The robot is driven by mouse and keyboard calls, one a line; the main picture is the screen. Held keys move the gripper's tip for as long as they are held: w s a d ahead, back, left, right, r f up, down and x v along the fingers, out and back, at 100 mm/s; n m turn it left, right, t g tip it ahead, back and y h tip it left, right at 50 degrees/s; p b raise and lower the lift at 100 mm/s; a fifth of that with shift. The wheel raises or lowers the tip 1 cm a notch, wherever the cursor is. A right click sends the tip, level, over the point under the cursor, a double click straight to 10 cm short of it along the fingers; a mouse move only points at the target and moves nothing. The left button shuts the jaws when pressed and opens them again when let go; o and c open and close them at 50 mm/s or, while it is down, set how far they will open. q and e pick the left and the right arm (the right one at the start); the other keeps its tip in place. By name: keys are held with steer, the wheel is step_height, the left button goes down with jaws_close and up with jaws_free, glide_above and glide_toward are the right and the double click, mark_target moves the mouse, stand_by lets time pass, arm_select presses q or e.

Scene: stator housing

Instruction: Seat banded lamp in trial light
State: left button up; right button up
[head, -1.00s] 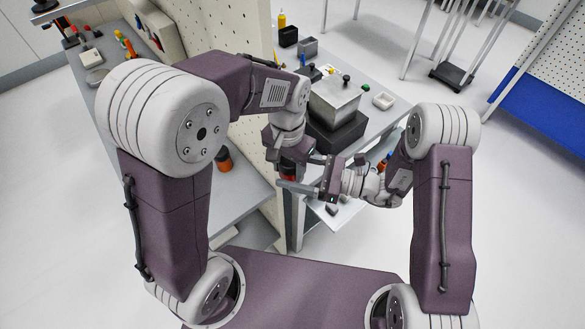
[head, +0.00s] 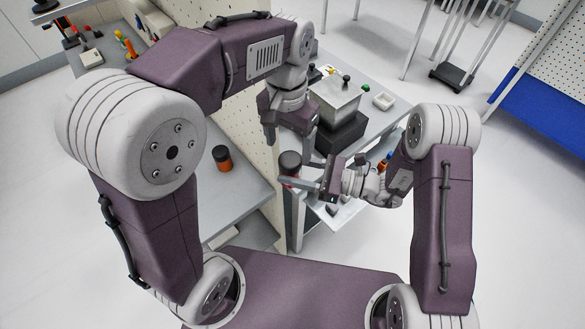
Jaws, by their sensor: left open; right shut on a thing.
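A dark grey cylinder (head: 290,160) with a reddish band low on it stands upright at my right gripper (head: 291,181), which is shut on it. Whether this is the banded lamp, the trial light or both together I cannot tell. My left gripper (head: 289,143) is open, just above and behind the cylinder and apart from it. A black and orange-red cylinder (head: 222,158) stands on the grey bench to the left. No other part is clearly recognisable as the lamp or the light.
A metal box (head: 336,97) with knobs sits on a black block (head: 341,135) on the back table. A small white tray (head: 383,101) is right of it. A perforated panel (head: 254,133) rises beside the left bench (head: 232,190). Small coloured items stand near the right arm.

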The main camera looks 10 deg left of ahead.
arm_select(q)
step_height(320, 180, up, 2)
steer(key=shift+w+r, duration=0.1)
steer(key=shift+r, duration=0.15)
steer(key=s+a+f+n, duration=0.2)
steer(key=s+a+f, duration=0.2)
steer(key=f, duration=0.4)
steer(key=s+a+f+n+t, duration=0.1)
steer(key=s+a+f, duration=0.3)
steer(key=f, duration=0.5)
steer(key=shift+a+n, duration=0.75)
steer(key=shift+n, duration=0.15)
steer(key=shift+w+f, duration=0.1)
